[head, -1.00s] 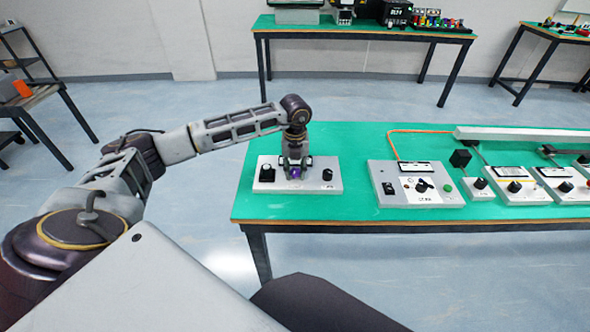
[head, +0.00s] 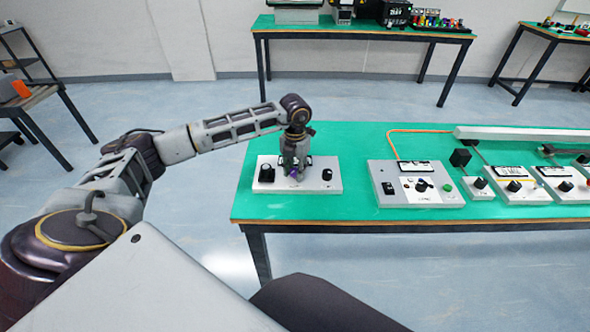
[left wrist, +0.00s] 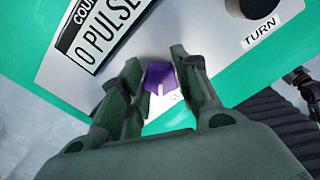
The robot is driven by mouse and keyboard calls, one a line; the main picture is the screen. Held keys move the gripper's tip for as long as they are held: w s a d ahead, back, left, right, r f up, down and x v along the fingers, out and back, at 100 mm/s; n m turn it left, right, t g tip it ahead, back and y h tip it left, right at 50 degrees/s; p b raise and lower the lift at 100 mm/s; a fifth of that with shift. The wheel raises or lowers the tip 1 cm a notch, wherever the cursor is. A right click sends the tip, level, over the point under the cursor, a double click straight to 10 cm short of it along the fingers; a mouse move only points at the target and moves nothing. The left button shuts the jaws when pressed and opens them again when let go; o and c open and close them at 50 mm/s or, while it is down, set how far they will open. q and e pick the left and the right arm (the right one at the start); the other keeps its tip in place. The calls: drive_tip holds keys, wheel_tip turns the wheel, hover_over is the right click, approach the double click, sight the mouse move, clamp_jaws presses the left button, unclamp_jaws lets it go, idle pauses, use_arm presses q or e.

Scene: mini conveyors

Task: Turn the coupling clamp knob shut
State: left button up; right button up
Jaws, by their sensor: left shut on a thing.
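The purple clamp knob (left wrist: 160,75) has a white pointer line and sits between my left gripper's fingers in the left wrist view. A sliver of its purple shows in the head view (head: 293,174). My left gripper (head: 294,170) points down over the middle of a light grey panel unit (head: 315,185) and is shut on the knob. Its fingers hide much of the knob in the head view. My right gripper is not in view.
Black knobs stand left (head: 266,173) and right (head: 327,174) of the gripper on the same panel. A counter display reading "0 PULSE" (left wrist: 105,35) and a "TURN" label (left wrist: 261,33) show. A larger control box (head: 415,195) stands to the right on the green table (head: 350,150).

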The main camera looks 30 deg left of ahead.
sight(295, 170)
use_arm(q)
drive_tip(key=o, duration=1)
wheel_tip(295, 170, up, 12)
idle(0.6)
idle(0.6)
